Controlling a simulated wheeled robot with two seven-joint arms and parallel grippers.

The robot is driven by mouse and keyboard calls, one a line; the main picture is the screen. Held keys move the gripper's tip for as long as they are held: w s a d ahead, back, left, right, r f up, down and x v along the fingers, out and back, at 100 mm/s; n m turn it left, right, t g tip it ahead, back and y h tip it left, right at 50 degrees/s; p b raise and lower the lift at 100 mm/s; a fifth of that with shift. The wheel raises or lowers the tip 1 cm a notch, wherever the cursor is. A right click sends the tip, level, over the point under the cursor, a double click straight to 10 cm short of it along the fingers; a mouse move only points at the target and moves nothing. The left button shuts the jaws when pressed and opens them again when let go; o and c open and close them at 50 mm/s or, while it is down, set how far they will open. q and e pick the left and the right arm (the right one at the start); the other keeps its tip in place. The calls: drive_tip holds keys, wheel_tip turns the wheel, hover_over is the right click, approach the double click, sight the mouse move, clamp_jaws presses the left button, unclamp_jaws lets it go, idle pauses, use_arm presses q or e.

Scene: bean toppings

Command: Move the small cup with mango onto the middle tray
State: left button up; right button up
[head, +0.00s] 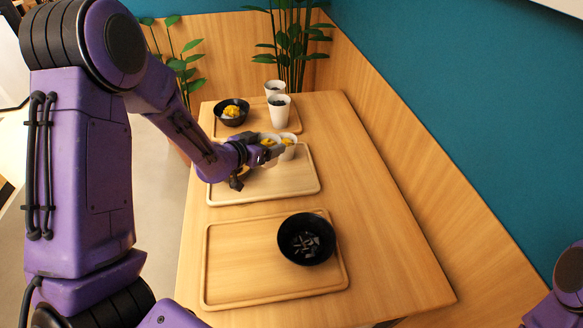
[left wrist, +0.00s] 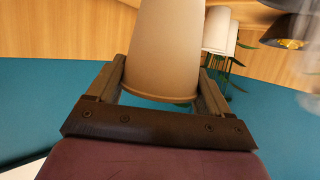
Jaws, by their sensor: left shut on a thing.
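Two small white cups with orange-yellow mango-like contents, a left one (head: 268,138) and a right one (head: 289,152), show close together at the back edge of the middle tray (head: 300,186). My left gripper (head: 272,153) is at these cups, partly hiding them. In the left wrist view a pale cup (left wrist: 163,50) sits between the two fingers, and the gripper (left wrist: 160,92) is shut on it. I cannot tell for sure which of the two it is, or whether its base touches the tray. My right gripper is out of view.
The front tray (head: 240,270) holds a black bowl (head: 306,240) with dark pieces. The far tray (head: 293,120) holds a black bowl (head: 231,112) with yellow food and two taller white cups (head: 279,112). The middle tray's front part is clear. A wooden partition runs along the right.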

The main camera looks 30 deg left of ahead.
use_arm(q)
drive_tip(key=w+d+f, duration=0.1)
drive_tip(key=d+f, duration=0.1)
drive_tip(key=f, duration=0.1)
drive_tip(key=w+d+f+p, duration=0.1)
drive_tip(key=w+f, duration=0.1)
drive_tip(key=f, duration=0.1)
drive_tip(key=w+d+f, duration=0.1)
drive_tip(key=d+f, duration=0.1)
drive_tip(key=f, duration=0.2)
drive_tip(key=shift+w+d, duration=0.2)
drive_tip(key=shift+d, duration=0.1)
drive_tip(key=shift+f, duration=0.15)
drive_tip(key=o, duration=1.1)
drive_tip(key=shift+c, duration=0.2)
drive_tip(key=shift+s+r, duration=0.15)
drive_tip(key=shift+r, duration=0.15)
drive_tip(key=b+v, duration=0.1)
drive_tip(key=v, duration=1)
drive_tip(key=shift+s+b, duration=0.35)
drive_tip(key=shift+a, duration=0.1)
